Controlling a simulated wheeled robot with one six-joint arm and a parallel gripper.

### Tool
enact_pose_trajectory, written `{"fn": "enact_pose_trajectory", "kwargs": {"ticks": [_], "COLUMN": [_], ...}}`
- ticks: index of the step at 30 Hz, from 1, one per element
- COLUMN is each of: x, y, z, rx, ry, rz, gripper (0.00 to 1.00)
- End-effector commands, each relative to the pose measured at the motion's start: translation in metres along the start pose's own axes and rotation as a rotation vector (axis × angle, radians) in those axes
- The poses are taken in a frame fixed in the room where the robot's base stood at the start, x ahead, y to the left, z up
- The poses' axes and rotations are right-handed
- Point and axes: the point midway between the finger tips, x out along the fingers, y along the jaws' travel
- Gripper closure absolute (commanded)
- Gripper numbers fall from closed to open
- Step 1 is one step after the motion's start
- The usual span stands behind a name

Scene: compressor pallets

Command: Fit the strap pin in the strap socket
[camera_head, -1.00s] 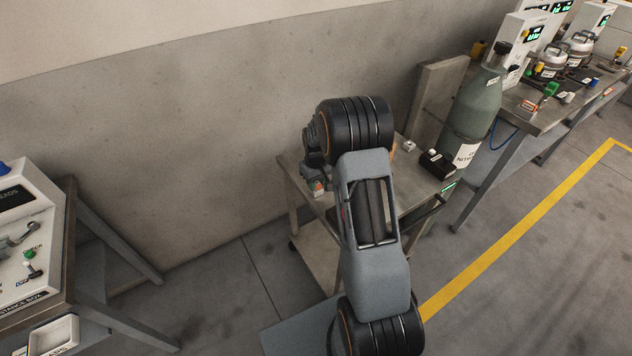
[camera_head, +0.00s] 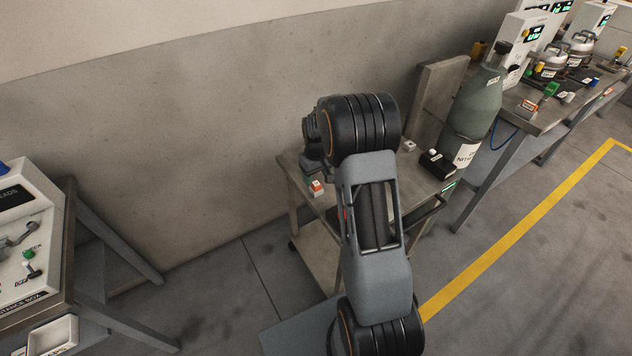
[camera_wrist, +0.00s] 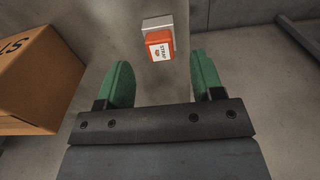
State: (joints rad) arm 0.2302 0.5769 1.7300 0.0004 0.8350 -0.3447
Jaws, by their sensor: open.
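An orange block with a white label reading STRAP (camera_wrist: 159,48), which looks like the strap pin, sits against a small grey block (camera_wrist: 168,22) in the wrist view. What looks like the same block (camera_head: 317,187) shows red and white on the cart's left part in the head view. My gripper (camera_wrist: 160,60) is open, its green fingers apart and empty. The orange block lies just beyond the fingertips, between their lines, apart from both. In the head view my arm hides the fingers. I cannot make out the strap socket for certain.
The metal cart (camera_head: 290,165) stands by the wall. A green gas cylinder (camera_head: 474,110) and a black block with a white knob (camera_head: 437,162) are at its right. A cardboard box (camera_wrist: 28,80) is left of my fingers. A workbench (camera_head: 540,120) stands farther right.

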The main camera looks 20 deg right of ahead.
Motion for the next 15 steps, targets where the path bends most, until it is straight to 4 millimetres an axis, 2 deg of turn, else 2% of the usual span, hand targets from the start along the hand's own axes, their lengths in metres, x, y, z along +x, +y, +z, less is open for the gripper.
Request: {"fn": "enact_pose_trajectory", "kwargs": {"ticks": [1,6,15], "x": [-0.013,-0.048,-0.091], "y": [0.000,0.000,0.000], "z": [-0.001,-0.001,0.000], "rx": [0.000,0.000,0.000], "ry": [0.005,0.005,0.001], "rz": [0.002,0.002,0.001], "gripper": [0.39,0.39,0.39]}}
